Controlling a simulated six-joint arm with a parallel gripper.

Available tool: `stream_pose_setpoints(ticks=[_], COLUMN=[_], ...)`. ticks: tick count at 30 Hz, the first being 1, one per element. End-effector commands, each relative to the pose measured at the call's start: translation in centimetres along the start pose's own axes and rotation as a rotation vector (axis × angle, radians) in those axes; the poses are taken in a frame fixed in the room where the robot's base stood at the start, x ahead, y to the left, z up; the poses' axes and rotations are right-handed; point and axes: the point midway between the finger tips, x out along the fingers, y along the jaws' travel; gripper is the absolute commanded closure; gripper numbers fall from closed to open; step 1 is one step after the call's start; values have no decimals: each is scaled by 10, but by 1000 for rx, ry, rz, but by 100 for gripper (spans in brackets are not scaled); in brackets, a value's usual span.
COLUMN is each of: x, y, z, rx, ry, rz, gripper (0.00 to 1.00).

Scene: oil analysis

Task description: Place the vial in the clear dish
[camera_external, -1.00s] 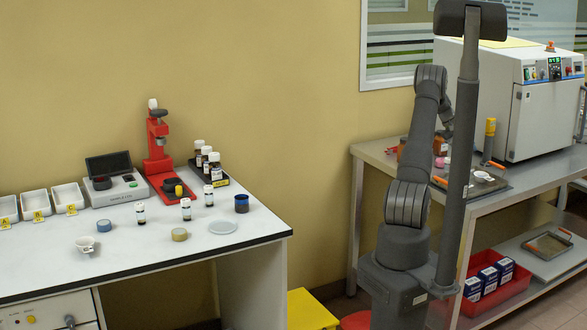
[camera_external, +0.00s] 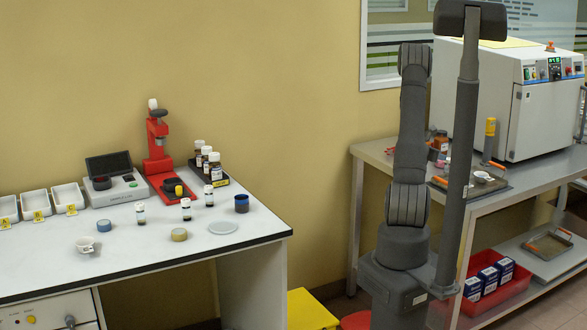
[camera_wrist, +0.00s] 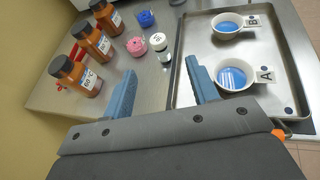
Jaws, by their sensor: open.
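My gripper (camera_wrist: 163,70) is open and empty, with its two blue fingers spread above the metal bench in the wrist view. A flat, pale round piece there (camera_external: 223,227) looks like the clear dish. In the external view my gripper is hidden behind my arm.
In the wrist view, a metal tray (camera_wrist: 183,98) holds cups A (camera_wrist: 233,78) and B (camera_wrist: 228,28). Orange bottles (camera_wrist: 77,75) stand left, near a pink item (camera_wrist: 136,46) and a blue item (camera_wrist: 146,18). A white oven (camera_external: 510,95) stands on the right bench.

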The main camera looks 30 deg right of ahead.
Motion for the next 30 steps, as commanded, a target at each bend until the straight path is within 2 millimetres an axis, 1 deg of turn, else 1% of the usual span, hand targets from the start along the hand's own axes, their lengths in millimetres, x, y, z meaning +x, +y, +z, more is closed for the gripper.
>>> stream_pose_setpoints(ticks=[2, 5, 8, 18, 21, 24, 30], x=[-7, -5, 8, 78, 95, 106, 118], y=[4, 6, 6, 9, 9, 10, 9], z=[-7, -11, -12, -13, -13, -13, -13], rx=[-48, -73, -74, -72, -71, -71, -71], ry=[14, 20, 21, 19, 20, 18, 19], rz=[32, 49, 49, 48, 48, 48, 48], gripper=[46, 46, 46, 46, 46, 46, 46])
